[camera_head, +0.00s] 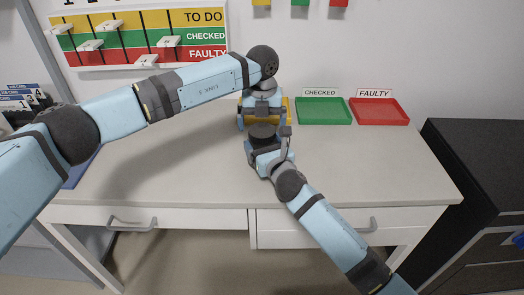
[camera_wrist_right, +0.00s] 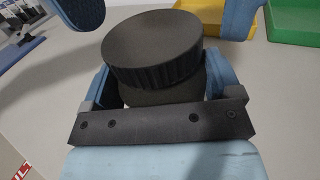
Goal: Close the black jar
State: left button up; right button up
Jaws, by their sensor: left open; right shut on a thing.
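The black jar with its ribbed black lid (camera_wrist_right: 150,48) is upright between the fingers of my right gripper (camera_wrist_right: 158,88), which is shut on the jar body (camera_wrist_right: 160,94). The lid sits on top of the body; I cannot tell whether it is fully seated. In the head view the lid (camera_head: 262,131) shows at the table's middle, above my right gripper (camera_head: 267,152). My left gripper (camera_head: 262,116) is open, just behind and above the lid. Its two blue fingers show apart at the top of the right wrist view, with the lid between and below them.
A yellow tray (camera_head: 289,108) is partly hidden behind my left gripper. A green tray (camera_head: 323,111) labelled CHECKED and a red tray (camera_head: 379,111) labelled FAULTY stand to its right. A status board (camera_head: 140,35) is on the wall. The table's right front (camera_head: 370,165) is clear.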

pick_arm(q)
jog(key=shift+f, duration=1.05)
jog(key=c, duration=0.9)
jog(key=shift+o, duration=0.2)
jog(key=m, duration=0.3)
